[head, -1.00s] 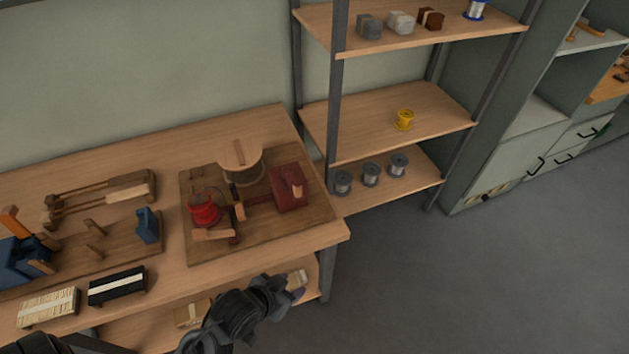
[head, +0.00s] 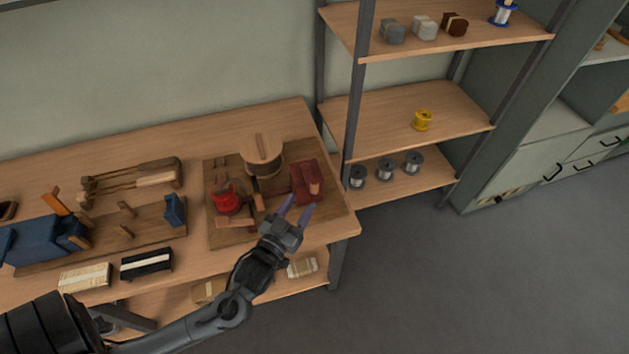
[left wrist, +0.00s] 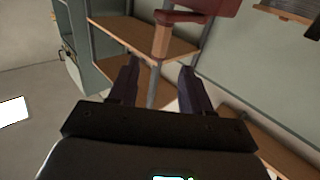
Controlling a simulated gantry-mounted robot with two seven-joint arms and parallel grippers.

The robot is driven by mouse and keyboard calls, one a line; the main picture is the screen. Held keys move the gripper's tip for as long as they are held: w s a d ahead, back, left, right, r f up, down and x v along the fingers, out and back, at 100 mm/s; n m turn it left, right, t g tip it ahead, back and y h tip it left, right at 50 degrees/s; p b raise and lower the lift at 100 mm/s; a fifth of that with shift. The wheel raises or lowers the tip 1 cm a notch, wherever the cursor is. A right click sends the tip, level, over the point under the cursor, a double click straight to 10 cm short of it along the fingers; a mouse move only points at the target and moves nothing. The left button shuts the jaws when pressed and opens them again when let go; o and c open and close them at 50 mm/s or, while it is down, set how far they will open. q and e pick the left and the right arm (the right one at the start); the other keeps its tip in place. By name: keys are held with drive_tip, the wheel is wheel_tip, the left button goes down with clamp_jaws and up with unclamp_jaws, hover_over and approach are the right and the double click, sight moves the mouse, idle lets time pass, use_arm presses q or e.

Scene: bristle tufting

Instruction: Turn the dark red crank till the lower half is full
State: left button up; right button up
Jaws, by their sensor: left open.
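The dark red crank (head: 314,187) has a wooden handle and sits on a dark red block (head: 302,172) at the right of a wooden board (head: 232,238). In the left wrist view the crank's wooden handle (left wrist: 162,40) points down from its dark red arm, near the gap between the fingers. My left gripper (head: 296,208) is open and empty, its fingertips just in front of the crank; any contact cannot be told. A round drum with a wooden top (head: 262,148) and a red spool (head: 227,200) are on the same board. Its lower half cannot be made out. My right gripper is not in view.
A shelf with spools (head: 422,120) stands behind right. Open floor lies at right.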

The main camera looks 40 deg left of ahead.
sight(312, 186)
use_arm(q)
drive_tip(key=x, duration=0.8)
drive_tip(key=shift+w, duration=0.3)
drive_tip(key=shift+c, duration=0.3)
clamp_jaws()
